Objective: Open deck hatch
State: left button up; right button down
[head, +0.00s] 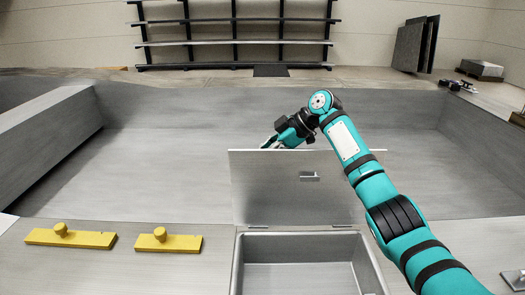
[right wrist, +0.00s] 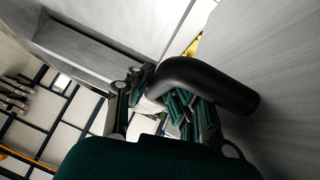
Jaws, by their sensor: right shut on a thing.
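The deck hatch lid (head: 275,190) is a grey metal panel standing about upright, hinged along its lower edge at the hatch opening (head: 238,262). The side facing the head camera carries a small latch (head: 310,176). The open compartment in front is grey and looks empty. My right gripper (head: 274,143) is behind the lid's top edge, its tips partly hidden by the lid. In the right wrist view my right gripper (right wrist: 158,98) is shut on a black bent handle (right wrist: 215,82) beside a grey surface. My left gripper is not in view.
Two yellow bars with knobs, a left one (head: 72,238) and a right one (head: 168,243), lie on the deck left of the hatch. A raised grey side wall (head: 45,130) runs at far left. A black shelf rack (head: 235,42) stands at the back.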

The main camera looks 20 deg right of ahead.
jog(key=shift+w+r, duration=0.1)
jog(key=shift+r, duration=0.35)
jog(key=c, duration=1.2)
grip_release()
jog(key=shift+s, duration=0.2)
jog(key=shift+c, duration=0.2)
jog(key=shift+a+f, duration=0.1)
jog(key=shift+f, duration=0.15)
jog(key=v, duration=1.2)
